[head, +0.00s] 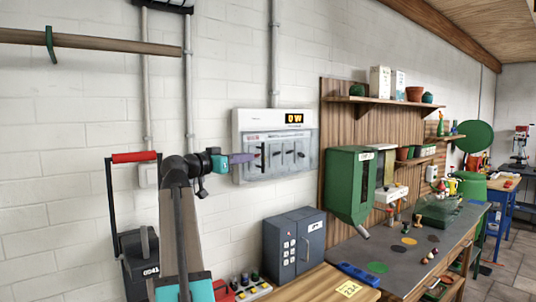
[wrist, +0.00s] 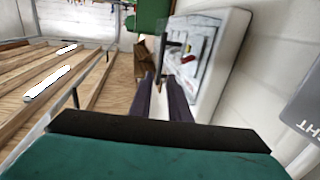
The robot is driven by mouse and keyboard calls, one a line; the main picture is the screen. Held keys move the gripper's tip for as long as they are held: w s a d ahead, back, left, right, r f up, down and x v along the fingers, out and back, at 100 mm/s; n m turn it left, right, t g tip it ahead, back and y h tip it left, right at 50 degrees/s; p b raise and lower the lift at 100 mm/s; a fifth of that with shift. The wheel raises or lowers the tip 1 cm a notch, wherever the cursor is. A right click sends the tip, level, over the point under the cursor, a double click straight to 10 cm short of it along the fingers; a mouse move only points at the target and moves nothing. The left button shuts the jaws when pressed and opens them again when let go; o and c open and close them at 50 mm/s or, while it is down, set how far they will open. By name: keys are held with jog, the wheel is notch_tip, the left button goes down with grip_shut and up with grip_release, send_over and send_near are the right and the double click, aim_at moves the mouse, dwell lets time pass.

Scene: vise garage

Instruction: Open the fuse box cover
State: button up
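The fuse box (head: 275,118) is a white case on the brick wall, with a lit display on its upper part. Its clear grey cover (head: 285,168) lies over the lower front and looks shut, with dark upright bars showing on or behind it. My gripper (head: 256,157) has dark purple fingers and is at the cover's left part. In the wrist view the fingers (wrist: 161,80) stand apart with a pale gap between them. The fuse box (wrist: 232,50) is tilted there, and a dark upright bar (wrist: 162,55) shows just beyond the fingertips. I cannot tell whether they touch it.
A green dispenser (head: 343,182) hangs right of the fuse box. A dark blue-grey cabinet (head: 295,243) stands below it on the bench (head: 322,284). A black machine with a red handle (head: 134,157) is at left. Shelves (head: 390,101) with pots are at right.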

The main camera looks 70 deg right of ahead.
jog(key=p, duration=0.4)
send_near(271, 152)
jog(key=s+d, duration=0.2)
jog(key=s, duration=0.1)
jog(key=s+d, duration=0.1)
jog(key=shift+s+d+r, duration=0.2)
jog(key=shift+d+r, duration=0.1)
jog(key=shift+d, duration=0.05)
jog(key=shift+p+x, duration=0.3)
jog(key=shift+x, duration=0.5)
jog(key=shift+f, duration=0.1)
grip_shut()
jog(key=shift+d, duration=0.1)
